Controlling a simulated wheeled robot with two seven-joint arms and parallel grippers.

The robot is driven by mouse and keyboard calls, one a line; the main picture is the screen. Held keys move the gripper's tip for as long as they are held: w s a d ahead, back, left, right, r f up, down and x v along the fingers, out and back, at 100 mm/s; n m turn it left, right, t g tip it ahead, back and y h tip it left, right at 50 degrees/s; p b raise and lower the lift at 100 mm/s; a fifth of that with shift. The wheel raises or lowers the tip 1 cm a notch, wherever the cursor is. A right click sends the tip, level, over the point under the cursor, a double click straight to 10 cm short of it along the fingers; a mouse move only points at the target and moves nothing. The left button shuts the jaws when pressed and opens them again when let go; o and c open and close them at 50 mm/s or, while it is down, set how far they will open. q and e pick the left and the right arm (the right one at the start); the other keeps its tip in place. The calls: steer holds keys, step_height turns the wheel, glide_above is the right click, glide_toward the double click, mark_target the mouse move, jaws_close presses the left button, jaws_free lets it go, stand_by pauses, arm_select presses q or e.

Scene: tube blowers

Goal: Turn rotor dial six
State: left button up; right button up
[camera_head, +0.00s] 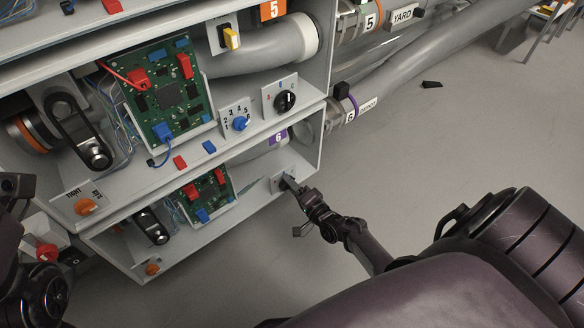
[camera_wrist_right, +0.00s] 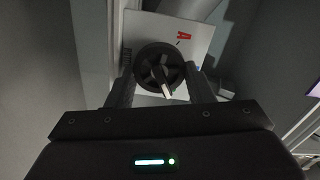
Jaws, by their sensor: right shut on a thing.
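Rotor dial six is a round black dial with a pale pointer bar on a white plate in the lower bay, below the purple "6" label (camera_head: 278,136). In the head view my right gripper (camera_head: 291,186) reaches its plate (camera_head: 279,179) and mostly hides the dial. In the right wrist view the dial (camera_wrist_right: 152,58) sits between the two fingers of my right gripper (camera_wrist_right: 164,80), which is shut on its sides. A red "A" (camera_wrist_right: 184,36) is printed on the plate, above and right of the dial. Dark parts of my left arm show at the left edge; its fingers do not show.
The upper bay above has a black dial (camera_head: 285,101), a blue numbered knob (camera_head: 240,123) and a green circuit board (camera_head: 166,90). A smaller board (camera_head: 207,192) stands left of my right gripper. Grey pipes (camera_head: 400,70) run out right. The floor (camera_head: 440,130) there is mostly clear.

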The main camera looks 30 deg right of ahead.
stand_by(0.4)
steer(key=o, duration=1)
steer(key=shift+c, duration=0.2)
